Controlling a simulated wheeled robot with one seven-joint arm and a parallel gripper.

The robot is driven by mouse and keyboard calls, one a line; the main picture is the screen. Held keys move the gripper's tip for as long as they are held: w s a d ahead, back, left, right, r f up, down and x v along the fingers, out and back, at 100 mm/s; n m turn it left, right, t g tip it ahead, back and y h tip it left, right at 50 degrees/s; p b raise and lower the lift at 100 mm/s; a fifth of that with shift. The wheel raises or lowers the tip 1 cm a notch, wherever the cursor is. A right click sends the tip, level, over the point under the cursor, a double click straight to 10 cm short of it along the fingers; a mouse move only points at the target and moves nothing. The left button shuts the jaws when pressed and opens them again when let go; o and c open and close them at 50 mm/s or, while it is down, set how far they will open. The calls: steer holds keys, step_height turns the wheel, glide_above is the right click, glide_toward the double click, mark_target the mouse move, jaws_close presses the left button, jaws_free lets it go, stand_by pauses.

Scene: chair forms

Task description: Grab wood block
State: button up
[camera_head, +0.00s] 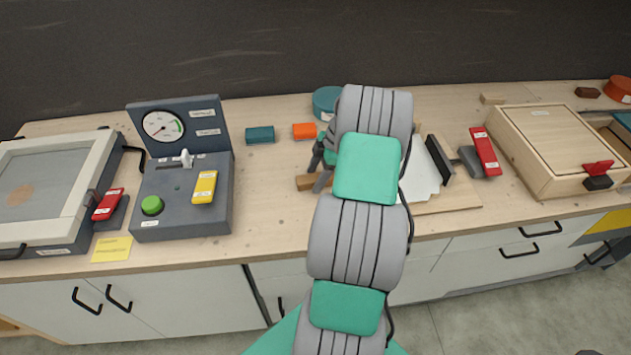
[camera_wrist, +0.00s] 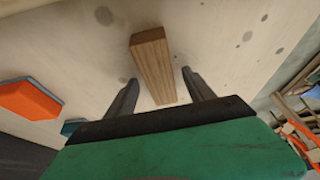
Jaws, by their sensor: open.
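A brown wood block (camera_head: 306,182) lies on the wooden countertop near its front, partly hidden behind my arm and gripper. In the wrist view the wood block (camera_wrist: 151,62) is a long, pale brown bar whose near end reaches between my fingers. My gripper (camera_wrist: 160,80) is open, with one finger on each side of the block and a visible gap on both sides. In the head view my gripper (camera_head: 319,168) is at the block, mostly covered by my arm. Whether the fingers are level with the block is hard to tell.
An orange block (camera_head: 304,131) and a teal block (camera_head: 260,135) lie behind and left of my gripper. A teal round container (camera_head: 327,103) stands behind it. A gauge panel (camera_head: 180,170) stands left; a wooden box (camera_head: 548,150) and red-handled clamp (camera_head: 485,152) are right.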

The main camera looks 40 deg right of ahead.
steer(key=shift+c, duration=0.5)
jaws_close()
